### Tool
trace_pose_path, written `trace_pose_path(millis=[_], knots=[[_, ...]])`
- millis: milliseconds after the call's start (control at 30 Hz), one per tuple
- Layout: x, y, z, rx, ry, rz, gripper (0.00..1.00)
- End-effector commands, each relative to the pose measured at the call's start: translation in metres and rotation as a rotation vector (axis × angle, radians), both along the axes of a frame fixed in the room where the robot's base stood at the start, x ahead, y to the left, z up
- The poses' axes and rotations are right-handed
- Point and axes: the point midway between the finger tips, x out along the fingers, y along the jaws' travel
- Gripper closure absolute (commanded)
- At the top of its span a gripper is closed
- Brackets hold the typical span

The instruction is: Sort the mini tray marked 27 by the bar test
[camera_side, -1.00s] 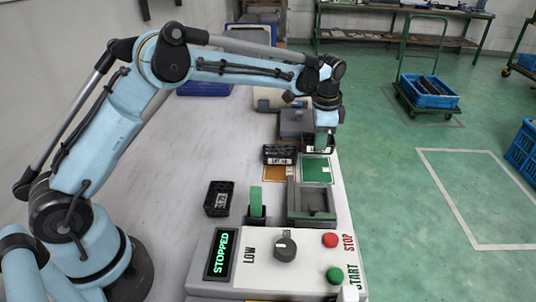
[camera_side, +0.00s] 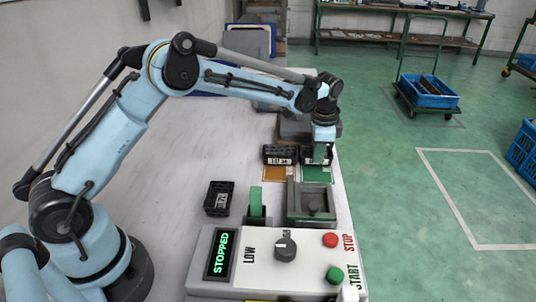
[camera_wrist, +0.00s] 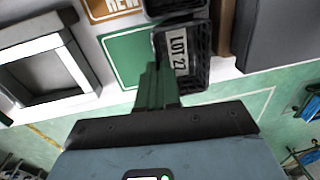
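The black mini tray with the label LOT 27 (camera_wrist: 180,52) shows in the wrist view, over the right side of the green card (camera_wrist: 130,58). In the side view this tray (camera_side: 327,156) is at the far edge of the green card (camera_side: 316,174), partly hidden by my gripper (camera_side: 319,153). In the wrist view my gripper's green fingers (camera_wrist: 157,88) are close together at the tray's near wall and appear shut on it. A green upright piece (camera_side: 256,202) stands in a dark holder beside a grey fixture with a recess (camera_side: 292,208).
Another black tray (camera_side: 279,155) is left of mine, by an orange card (camera_side: 279,174). A third black tray (camera_side: 218,199) lies on the white table. A control box (camera_side: 300,262) in front reads STOPPED, with a knob, a red and a green button. A grey block (camera_side: 294,127) stands behind.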

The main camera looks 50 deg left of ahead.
Motion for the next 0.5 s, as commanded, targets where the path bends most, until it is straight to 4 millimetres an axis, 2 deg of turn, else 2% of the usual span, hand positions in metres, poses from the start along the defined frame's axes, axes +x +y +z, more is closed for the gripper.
trace_pose_path(millis=[200, 400, 500], knots=[[0.0, 0.0, 0.0001, 0.0, 0.0, 0.0, 1.0], [0.0, 0.0, 0.0002, 0.0, 0.0, 0.0, 0.68], [0.0, 0.0, 0.0002, 0.0, 0.0, 0.0, 0.67]])
